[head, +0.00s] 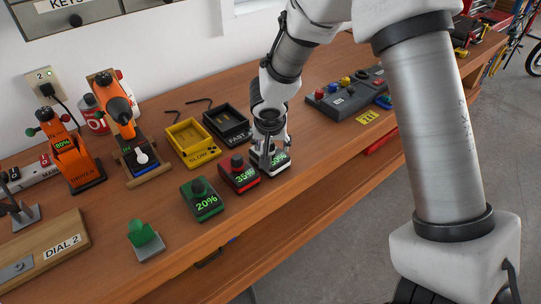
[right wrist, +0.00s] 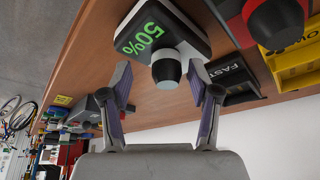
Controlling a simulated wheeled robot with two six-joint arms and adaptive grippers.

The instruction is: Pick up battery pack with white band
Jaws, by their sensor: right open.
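The battery pack with white band (head: 279,160) stands on the wooden bench, right of the other packs, with green "50%" digits. In the right wrist view the pack (right wrist: 152,30) shows a pale band around its dark body and a white-and-black knob. My right gripper (head: 268,148) points down over it and hides part of it in the head view. In the right wrist view the gripper (right wrist: 160,76) is open, with one finger on each side of the knob and gaps between. My left gripper is not in view.
A red "35%" pack (head: 239,175) stands close on the left, then a green "20%" pack (head: 202,200). Behind are the yellow SLOW (head: 192,144) and black FAST (head: 227,123) holders. A grey button panel (head: 345,93) lies to the right. The bench's front edge is near.

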